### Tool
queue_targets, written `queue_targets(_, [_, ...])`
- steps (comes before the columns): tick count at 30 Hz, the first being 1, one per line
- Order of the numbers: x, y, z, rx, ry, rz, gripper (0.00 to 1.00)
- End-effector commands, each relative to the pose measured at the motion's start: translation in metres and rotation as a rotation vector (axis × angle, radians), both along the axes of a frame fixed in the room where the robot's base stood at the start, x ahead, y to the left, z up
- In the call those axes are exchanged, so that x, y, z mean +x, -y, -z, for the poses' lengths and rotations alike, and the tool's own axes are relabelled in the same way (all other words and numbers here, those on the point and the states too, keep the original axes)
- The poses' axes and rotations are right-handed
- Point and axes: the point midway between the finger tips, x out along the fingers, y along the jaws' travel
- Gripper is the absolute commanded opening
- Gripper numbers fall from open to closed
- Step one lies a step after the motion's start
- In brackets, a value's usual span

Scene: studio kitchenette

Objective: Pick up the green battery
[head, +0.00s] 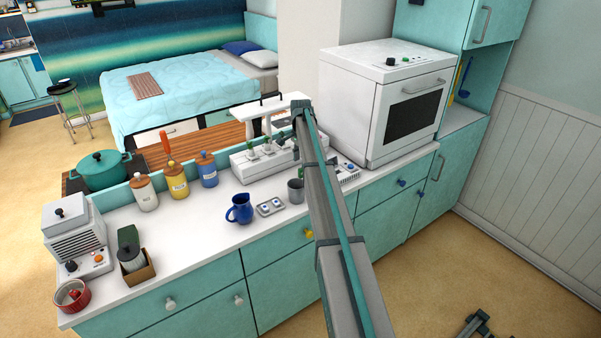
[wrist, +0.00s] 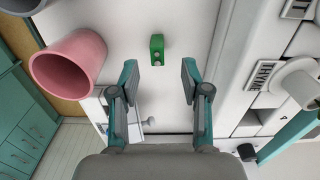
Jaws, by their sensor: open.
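The green battery (wrist: 156,50) is a small block near the top centre of the wrist view, on a white surface. Its lower end shows a pale round spot. My gripper (wrist: 159,68) is open, with one teal and grey finger on each side of the picture. The battery lies just beyond the fingertips, roughly midway between them, and nothing is held. I cannot make out the battery in the head view. My fingers are not clearly visible there either.
A pink cup (wrist: 70,65) is left of the battery in the wrist view. A white planter with a THYME label (wrist: 263,74) is at the right. In the head view, the white counter (head: 199,231) holds a blue jug (head: 239,209), several jars and a white oven (head: 385,105).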

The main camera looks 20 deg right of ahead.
Motion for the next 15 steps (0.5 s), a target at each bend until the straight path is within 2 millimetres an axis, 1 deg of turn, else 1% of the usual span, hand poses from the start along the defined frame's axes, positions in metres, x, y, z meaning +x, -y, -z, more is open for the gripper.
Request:
queue_targets(5, [-0.001,0.0,0.008,0.001,-0.001,0.0,0.47])
queue_targets(8, [-0.002,0.001,0.017,0.001,-0.002,0.0,0.47])
queue_targets(15, [-0.003,0.002,0.048,0.001,-0.002,0.0,0.47])
